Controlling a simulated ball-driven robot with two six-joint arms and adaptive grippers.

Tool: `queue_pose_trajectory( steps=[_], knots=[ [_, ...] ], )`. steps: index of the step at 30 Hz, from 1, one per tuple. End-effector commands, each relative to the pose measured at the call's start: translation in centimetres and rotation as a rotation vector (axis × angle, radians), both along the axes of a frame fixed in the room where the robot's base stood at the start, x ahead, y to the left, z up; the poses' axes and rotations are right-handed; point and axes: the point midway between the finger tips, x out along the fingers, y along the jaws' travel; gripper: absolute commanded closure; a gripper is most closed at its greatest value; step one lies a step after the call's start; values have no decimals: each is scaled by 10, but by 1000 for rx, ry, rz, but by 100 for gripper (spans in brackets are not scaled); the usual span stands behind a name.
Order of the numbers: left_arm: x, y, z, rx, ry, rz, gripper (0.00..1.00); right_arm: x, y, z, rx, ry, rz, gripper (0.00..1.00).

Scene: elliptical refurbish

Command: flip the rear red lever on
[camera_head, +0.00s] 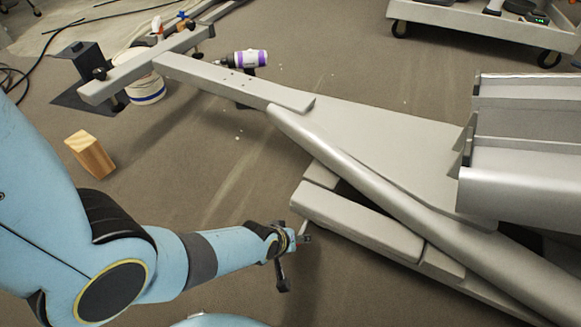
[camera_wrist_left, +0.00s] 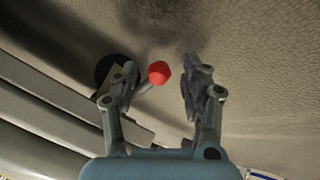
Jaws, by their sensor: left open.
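The red lever shows in the left wrist view as a round red knob (camera_wrist_left: 159,72) on a short grey stem. The stem slants down and left between my fingers. My left gripper (camera_wrist_left: 160,85) is open, with one finger on each side of the knob. The knob looks nearer the left finger, with a gap to the right finger; I cannot tell if anything touches. In the head view my left gripper (camera_head: 293,255) is beside the near end of the grey machine frame (camera_head: 355,222). The red knob cannot be made out there. My right gripper is not in view.
The grey frame's long beam (camera_head: 240,85) runs to the back left. A wooden block (camera_head: 90,154), a white bucket (camera_head: 147,90) and a purple-white drill (camera_head: 248,58) are on the floor. A wheeled cart (camera_head: 490,25) stands at the back right. The floor left of the frame is mostly clear.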

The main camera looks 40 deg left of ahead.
Motion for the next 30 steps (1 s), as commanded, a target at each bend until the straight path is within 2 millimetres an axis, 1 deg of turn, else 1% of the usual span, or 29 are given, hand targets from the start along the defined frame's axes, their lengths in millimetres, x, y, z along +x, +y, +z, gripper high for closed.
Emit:
queue_pose_trajectory(
  steps=[5,8,22,27,30],
  knots=[
    [-7,0,8,-1,-1,-2,53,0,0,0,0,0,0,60],
    [-13,0,18,-1,-1,-2,53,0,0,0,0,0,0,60],
    [-56,5,84,1,0,1,53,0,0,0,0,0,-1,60],
    [-64,5,97,1,0,1,53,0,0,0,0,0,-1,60],
    [-66,5,99,1,1,2,53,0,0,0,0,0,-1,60]
  ],
)
